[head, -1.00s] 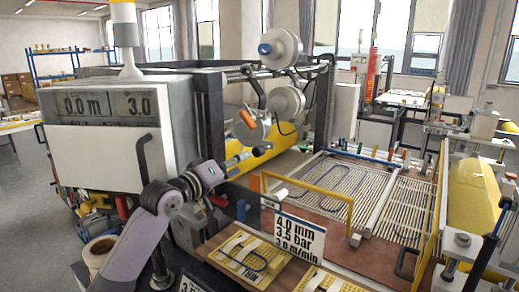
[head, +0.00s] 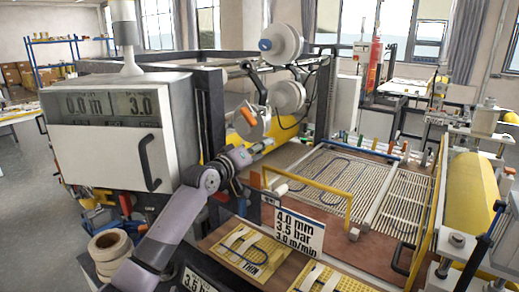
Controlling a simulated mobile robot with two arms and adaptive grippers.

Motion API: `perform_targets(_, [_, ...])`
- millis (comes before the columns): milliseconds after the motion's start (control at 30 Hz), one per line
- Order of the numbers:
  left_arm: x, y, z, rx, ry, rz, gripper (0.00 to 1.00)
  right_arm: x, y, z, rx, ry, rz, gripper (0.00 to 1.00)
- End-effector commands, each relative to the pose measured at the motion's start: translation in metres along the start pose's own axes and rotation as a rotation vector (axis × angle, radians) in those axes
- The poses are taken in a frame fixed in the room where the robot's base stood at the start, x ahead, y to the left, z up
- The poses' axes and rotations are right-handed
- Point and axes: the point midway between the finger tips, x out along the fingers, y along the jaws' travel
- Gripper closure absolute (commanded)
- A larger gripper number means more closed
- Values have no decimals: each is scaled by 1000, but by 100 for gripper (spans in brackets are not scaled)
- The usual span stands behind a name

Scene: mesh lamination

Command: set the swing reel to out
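The likely swing reel is a pale reel (head: 254,122) with an orange grip (head: 249,116), on a dark swing arm at the front of the roll stand. It hangs in front of and below two other pale rolls. My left gripper (head: 264,147) is just below and slightly right of this reel. It points toward the machine, and no contact with the reel or grip is clear. Its fingers are too small and partly hidden to tell whether they are open or shut. My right gripper is not in view.
A white control box (head: 110,135) with a dark handle stands close left of my arm. A yellow bar frame (head: 322,192) and a settings sign (head: 299,233) stand right of my arm. Two upper rolls (head: 281,44) (head: 288,96) sit behind the reel. A mesh bed (head: 345,170) lies to the right.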

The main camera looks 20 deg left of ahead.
Motion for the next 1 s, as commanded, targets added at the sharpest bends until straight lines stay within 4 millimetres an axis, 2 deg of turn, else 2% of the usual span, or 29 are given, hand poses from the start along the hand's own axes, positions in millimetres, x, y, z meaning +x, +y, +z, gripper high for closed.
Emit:
perform_targets(67, [0,0,0,0,0,0,63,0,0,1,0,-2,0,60])
perform_targets(600, [0,0,0,0,0,-1,99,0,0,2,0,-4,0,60])
perform_targets(1000, [0,-1,0,0,-1,-1,100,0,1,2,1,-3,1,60])
